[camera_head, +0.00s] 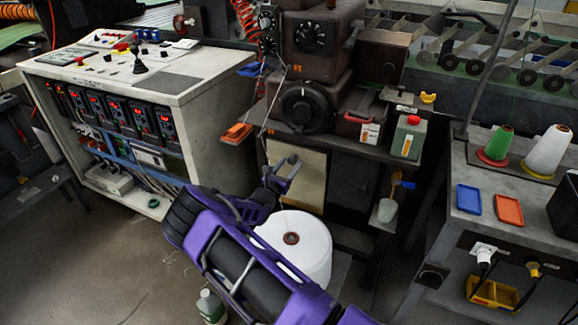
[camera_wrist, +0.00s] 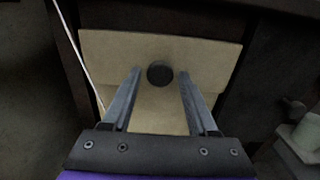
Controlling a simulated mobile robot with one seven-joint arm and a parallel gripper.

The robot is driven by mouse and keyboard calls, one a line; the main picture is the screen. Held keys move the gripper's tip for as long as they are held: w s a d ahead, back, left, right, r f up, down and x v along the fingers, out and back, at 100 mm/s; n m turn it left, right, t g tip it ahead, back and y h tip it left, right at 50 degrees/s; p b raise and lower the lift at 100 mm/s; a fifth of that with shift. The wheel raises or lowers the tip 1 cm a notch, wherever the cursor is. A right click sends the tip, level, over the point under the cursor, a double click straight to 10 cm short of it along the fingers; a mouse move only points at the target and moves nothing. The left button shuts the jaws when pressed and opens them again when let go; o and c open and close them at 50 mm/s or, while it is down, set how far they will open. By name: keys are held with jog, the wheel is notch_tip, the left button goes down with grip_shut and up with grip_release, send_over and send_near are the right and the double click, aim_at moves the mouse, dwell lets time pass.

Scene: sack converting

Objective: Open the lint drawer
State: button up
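The lint drawer has a pale beige front (camera_head: 309,180) below the dark brown machine. In the wrist view the beige front (camera_wrist: 110,48) fills the middle, with one round dark knob (camera_wrist: 160,74) on it. My gripper (camera_wrist: 158,72) is open, with its two fingers apart on the left and right of the knob. I see a gap between each finger and the knob. In the head view my gripper (camera_head: 286,166) is in front of the beige front, and the knob cannot be made out clearly there. Whether the drawer is fully shut cannot be told.
A large white thread cone (camera_head: 300,245) stands below my gripper. A control cabinet (camera_head: 190,130) is on the left. A green-grey canister (camera_head: 408,138) and an orange tray (camera_head: 236,133) sit on the machine's shelf. A bench (camera_head: 470,235) is on the right.

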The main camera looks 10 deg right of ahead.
grip_shut()
dwell(1.2)
